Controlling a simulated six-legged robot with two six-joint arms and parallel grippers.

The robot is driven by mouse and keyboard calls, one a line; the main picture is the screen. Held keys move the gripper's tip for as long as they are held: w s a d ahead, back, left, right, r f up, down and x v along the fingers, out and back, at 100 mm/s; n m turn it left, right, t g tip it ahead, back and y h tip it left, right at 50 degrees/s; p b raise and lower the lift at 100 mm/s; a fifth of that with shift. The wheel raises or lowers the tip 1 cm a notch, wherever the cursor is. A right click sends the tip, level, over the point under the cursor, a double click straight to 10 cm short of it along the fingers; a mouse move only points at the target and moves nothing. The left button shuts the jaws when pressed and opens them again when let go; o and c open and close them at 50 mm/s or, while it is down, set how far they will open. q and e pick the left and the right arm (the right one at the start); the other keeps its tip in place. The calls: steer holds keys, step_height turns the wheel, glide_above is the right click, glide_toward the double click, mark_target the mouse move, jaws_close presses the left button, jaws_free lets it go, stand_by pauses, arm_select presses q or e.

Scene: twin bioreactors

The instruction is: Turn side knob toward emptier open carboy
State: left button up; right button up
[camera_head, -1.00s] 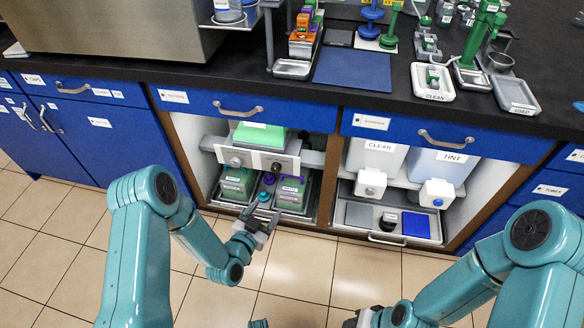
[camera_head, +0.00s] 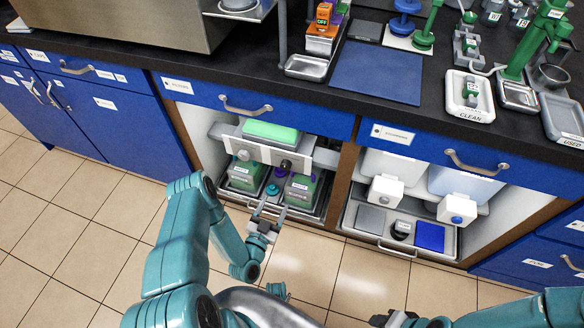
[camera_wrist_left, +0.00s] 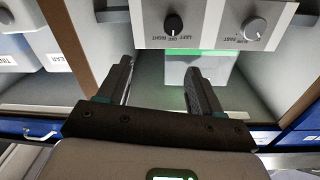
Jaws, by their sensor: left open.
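The pump box has a light front panel (camera_head: 265,157) in the left open cabinet bay. It carries a black knob (camera_head: 286,165) and a grey knob (camera_head: 244,155). In the left wrist view, which is upside down, the black knob (camera_wrist_left: 174,24) is marked left, off, right; the grey knob (camera_wrist_left: 255,28) is the speed dial. Below the panel stand a left green carboy (camera_head: 243,177) and a right green carboy (camera_head: 300,188); their fill levels are unclear. My left gripper (camera_head: 264,212) is open and empty in front of the bay, apart from the knobs. My right gripper (camera_head: 388,318) is partly in view at the bottom.
A blue cap (camera_head: 272,189) shows between the carboys. A brown divider (camera_head: 341,185) separates the right bay, with two white-tapped containers and a metal tray (camera_head: 369,236). A drawer handle (camera_head: 246,106) sticks out above. The tiled floor in front is clear.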

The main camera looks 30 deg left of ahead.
arm_select(q)
steer(key=s+f, duration=0.1)
steer(key=s, duration=0.1)
steer(key=b, duration=0.3)
glide_toward(285, 169)
steer(key=shift+n+g+y, duration=0.3)
steer(key=shift+y, duration=0.1)
steer(key=x, duration=0.8)
steer(key=shift+w+d+r, duration=0.1)
steer(key=shift+w+r, duration=0.1)
steer(key=shift+w, duration=0.1)
steer(key=c, duration=1.1)
